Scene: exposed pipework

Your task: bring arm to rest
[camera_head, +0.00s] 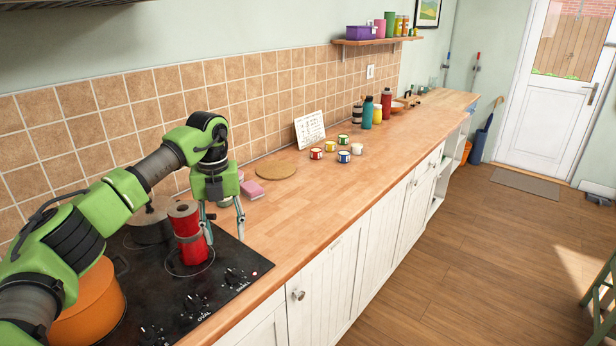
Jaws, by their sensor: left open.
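My left arm (120,200) comes in from the left, reaches up and bends down at the wrist. Its gripper (225,228) points down with its two fingers apart, over the back right edge of the stovetop, and nothing shows between the tips. A red cylinder (188,234) with a pale top stands upright on the stovetop, just left of the fingers. It partly overlaps the nearer finger, and I cannot tell whether they touch. My right gripper is out of view.
An orange pot (90,308) and a dark lidded pot (150,222) stand on the stovetop (215,297). Several small cups (343,157) stand farther along. The front middle counter (310,215) is clear.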

